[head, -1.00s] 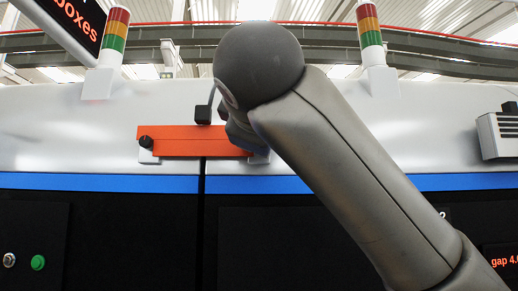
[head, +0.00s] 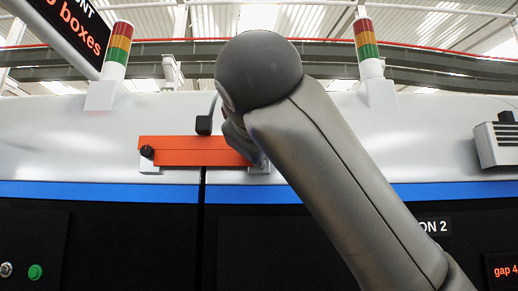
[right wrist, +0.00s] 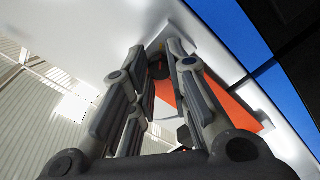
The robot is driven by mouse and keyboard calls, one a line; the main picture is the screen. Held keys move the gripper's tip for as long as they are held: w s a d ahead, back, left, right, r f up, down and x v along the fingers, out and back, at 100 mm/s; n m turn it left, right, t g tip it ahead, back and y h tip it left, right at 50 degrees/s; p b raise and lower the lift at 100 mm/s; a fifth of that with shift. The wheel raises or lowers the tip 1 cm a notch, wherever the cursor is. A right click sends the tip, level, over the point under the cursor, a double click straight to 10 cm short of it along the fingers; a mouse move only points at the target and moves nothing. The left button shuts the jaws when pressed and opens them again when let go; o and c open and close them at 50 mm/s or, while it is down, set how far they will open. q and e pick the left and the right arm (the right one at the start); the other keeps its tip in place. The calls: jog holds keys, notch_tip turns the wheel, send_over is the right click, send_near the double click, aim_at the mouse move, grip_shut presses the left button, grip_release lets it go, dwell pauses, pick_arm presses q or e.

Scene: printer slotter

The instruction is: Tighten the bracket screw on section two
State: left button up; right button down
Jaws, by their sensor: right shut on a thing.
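An orange bracket bar (head: 185,151) spans the seam between two white machine sections. A black screw knob (head: 147,152) is at its left end. The label ending "ON 2" (head: 434,226) is on the right section. My right arm reaches in from the right to the bracket's right end and hides most of that end. In the right wrist view the fingers of my right gripper (right wrist: 159,60) are shut on a dark screw knob (right wrist: 158,69) at one end of the orange bar (right wrist: 232,103). My left gripper is not in view.
A black block (head: 204,125) is just above the bracket, close to my right gripper. Signal towers (head: 119,50) stand on top of the machine. A hanging sign (head: 72,32) is at the upper left, and a grey vented box (head: 500,143) is at the right.

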jog(key=c, duration=1.3)
grip_release()
jog(key=shift+f, duration=0.15)
jog(key=shift+c, duration=0.2)
jog(key=shift+s, duration=0.15)
jog(key=s, duration=1.1)
jog(key=shift+s, duration=0.4)
